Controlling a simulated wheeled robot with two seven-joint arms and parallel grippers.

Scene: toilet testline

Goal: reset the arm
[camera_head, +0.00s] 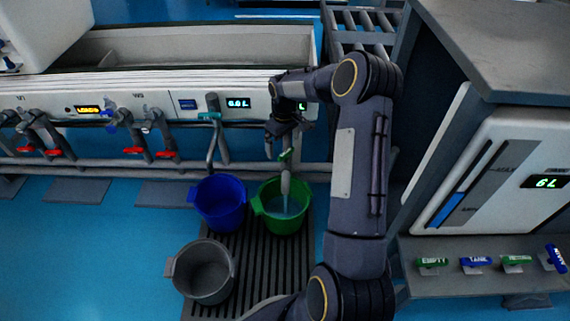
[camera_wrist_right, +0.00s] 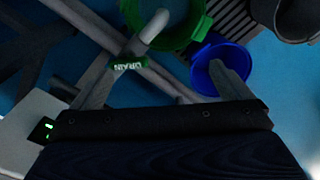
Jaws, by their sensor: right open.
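My right arm (camera_head: 350,190) reaches up from the bottom right and bends left at its elbow. My right gripper (camera_head: 284,142) is open and empty, pointing down beside the green drain valve handle (camera_head: 286,155). In the wrist view the spread fingers of my right gripper (camera_wrist_right: 165,82) show, with the green DRAIN label (camera_wrist_right: 130,64) between them in the picture. I cannot tell whether a finger touches the handle. Below it, a green bucket (camera_head: 268,214) stands under the spout and holds some water. My left gripper is not in view.
A blue bucket (camera_head: 219,215) and a grey bucket (camera_head: 203,285) stand on the slatted floor grate (camera_head: 252,262). The white trough with red-handled taps (camera_head: 133,150) runs along the back. A cabinet with labelled valves (camera_head: 475,262) stands on the right. The blue floor at left is clear.

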